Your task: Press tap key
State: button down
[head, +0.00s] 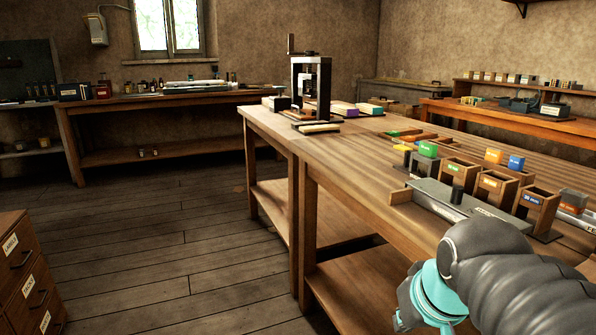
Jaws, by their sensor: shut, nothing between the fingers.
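No part in the head view can be clearly told as the tap key. A long grey metal unit (430,190) with a small dark upright peg (457,195) and pale labels lies along the near edge of the workbench (375,170). A dark frame press (311,88) stands upright at the bench's far left end. My arm, grey with a teal joint, fills the bottom right corner in front of the bench and covers part of its near edge. My gripper's fingers do not show.
Wooden bins (493,188) with coloured labels stand behind the grey unit, with green, orange and blue blocks around them. A drawer cabinet (22,270) is at the lower left. The plank floor (170,255) between is clear. Another bench (160,100) stands under the window.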

jog(key=s+f, duration=0.5)
jog(key=f, duration=0.1)
jog(key=shift+a+f, duration=0.15)
jog(key=shift+f, duration=0.1)
